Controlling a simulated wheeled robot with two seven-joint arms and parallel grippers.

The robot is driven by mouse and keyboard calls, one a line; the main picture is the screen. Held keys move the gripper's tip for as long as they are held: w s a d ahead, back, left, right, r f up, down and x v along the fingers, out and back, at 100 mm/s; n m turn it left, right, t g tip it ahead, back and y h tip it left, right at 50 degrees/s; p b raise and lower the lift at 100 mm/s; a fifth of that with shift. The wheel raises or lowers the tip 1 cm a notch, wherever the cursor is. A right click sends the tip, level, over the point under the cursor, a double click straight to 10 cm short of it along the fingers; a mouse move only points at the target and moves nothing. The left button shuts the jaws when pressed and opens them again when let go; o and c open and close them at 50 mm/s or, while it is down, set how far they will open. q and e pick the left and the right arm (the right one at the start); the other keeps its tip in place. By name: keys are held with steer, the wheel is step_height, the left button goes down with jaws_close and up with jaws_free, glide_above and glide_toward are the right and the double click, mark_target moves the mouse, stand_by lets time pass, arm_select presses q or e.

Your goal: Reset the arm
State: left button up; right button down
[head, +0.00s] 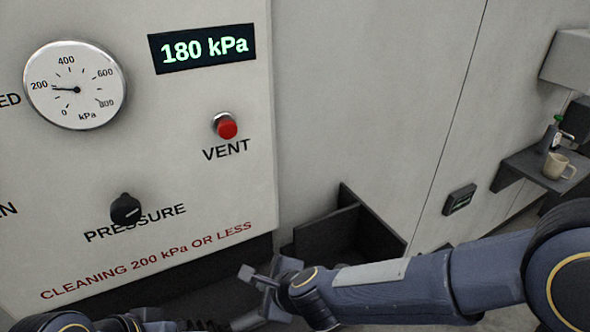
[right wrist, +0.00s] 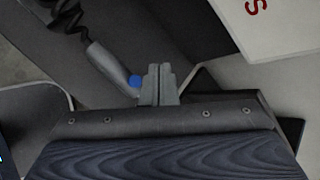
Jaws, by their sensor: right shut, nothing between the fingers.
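My right arm (head: 400,288) reaches in from the right in the head view. Its gripper (head: 250,274) is in front of the lower edge of the panel, pointing left. In the right wrist view the two grey fingers (right wrist: 158,82) are together with nothing between them. A grey handle with a blue button (right wrist: 134,81) and a black coiled cord shows just left of the fingers; I cannot tell whether it touches them. Part of my left arm (head: 65,325) shows at the bottom left of the head view; its fingers are not visible.
The white panel carries a gauge (head: 75,85), a display (head: 203,48) reading 180 kPa, a red VENT button (head: 227,127) and a black PRESSURE knob (head: 126,210). A dark open bin (head: 345,235) stands behind my right arm. A mug (head: 556,166) sits on a shelf at right.

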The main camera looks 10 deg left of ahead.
steer(key=s+d+r+n+y, duration=0.1)
steer(key=d+r+n, duration=0.4)
steer(key=d, duration=0.3)
steer(key=s+d+r+n+y, duration=0.1)
steer(key=s+d+r+n, duration=0.1)
steer(key=d+r+n, duration=0.45)
steer(key=s+d+f+n+h, duration=0.2)
steer(key=s+d, duration=0.4)
steer(key=d, duration=0.2)
steer(key=s+d+f+n+h, duration=0.2)
steer(key=s+d+f, duration=0.1)
steer(key=s+d, duration=0.3)
steer(key=d, duration=0.2)
steer(key=shift+s+d+f+n+g+h, duration=0.25)
steer(key=shift+d+f+n+g+h, duration=0.05)
steer(key=shift+d+n+g+h, duration=0.1)
